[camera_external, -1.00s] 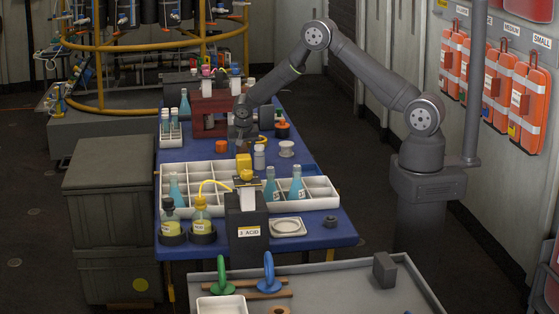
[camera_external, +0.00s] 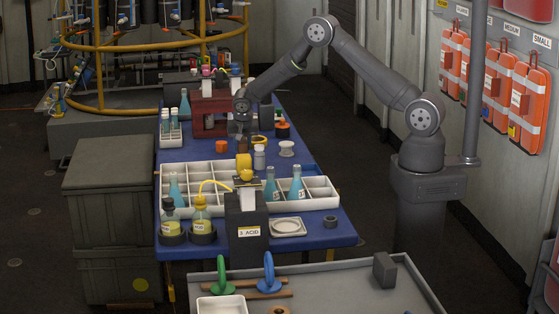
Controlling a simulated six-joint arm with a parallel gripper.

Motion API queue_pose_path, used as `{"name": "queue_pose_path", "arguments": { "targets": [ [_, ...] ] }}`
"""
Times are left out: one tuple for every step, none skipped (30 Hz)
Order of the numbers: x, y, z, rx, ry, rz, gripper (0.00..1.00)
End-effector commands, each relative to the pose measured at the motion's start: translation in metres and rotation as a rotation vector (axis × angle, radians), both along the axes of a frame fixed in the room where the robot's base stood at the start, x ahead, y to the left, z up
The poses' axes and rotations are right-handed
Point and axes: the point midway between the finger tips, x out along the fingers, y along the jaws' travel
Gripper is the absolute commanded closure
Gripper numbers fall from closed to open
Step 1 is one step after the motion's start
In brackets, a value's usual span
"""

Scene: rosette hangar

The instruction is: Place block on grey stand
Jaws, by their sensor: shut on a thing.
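My gripper (camera_external: 242,133) points down over the blue table, behind the white compartment tray. It is shut on a small brownish block (camera_external: 242,146), which is small and partly hidden by the fingers. I cannot tell if the block touches the table. A pale grey spool-shaped stand (camera_external: 286,148) is on the table to the right of my gripper, apart from it. It may be the grey stand; its top looks empty.
A white bottle (camera_external: 259,158) stands between my gripper and the stand. An orange cap (camera_external: 221,146) lies to the left. The white compartment tray (camera_external: 200,175) holds blue flasks (camera_external: 296,184). A dark red rack (camera_external: 210,118) stands behind. A yellow-topped dispenser (camera_external: 246,215) is in front.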

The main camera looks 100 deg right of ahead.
Motion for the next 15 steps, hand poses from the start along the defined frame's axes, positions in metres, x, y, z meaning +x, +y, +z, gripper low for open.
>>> {"name": "queue_pose_path", "arguments": {
  "targets": [
    [0.001,-0.001,0.010,-0.002,-0.003,0.000,0.95],
    [0.001,-0.001,0.017,-0.002,-0.004,0.001,0.95],
    [0.000,-0.001,0.025,-0.002,-0.003,0.000,0.95],
    [-0.009,-0.004,0.027,-0.001,-0.002,-0.004,0.95],
    [-0.016,-0.006,0.031,0.000,-0.001,-0.003,0.95],
    [-0.025,-0.009,0.036,-0.001,-0.001,-0.003,0.95],
    [-0.032,-0.012,0.041,-0.001,-0.002,-0.003,0.95],
    [-0.038,-0.014,0.045,-0.001,-0.002,-0.003,0.95],
    [-0.047,-0.017,0.050,-0.001,-0.001,-0.003,0.95],
    [-0.053,-0.019,0.054,-0.001,-0.002,-0.004,0.95],
    [-0.060,-0.021,0.058,-0.001,-0.002,-0.004,0.95],
    [-0.068,-0.024,0.063,-0.001,-0.001,-0.003,0.95],
    [-0.073,-0.025,0.066,-0.001,-0.002,-0.003,0.95],
    [-0.078,-0.027,0.070,-0.001,-0.002,-0.002,0.95],
    [-0.085,-0.029,0.074,-0.001,-0.002,-0.002,0.95]
  ]
}}
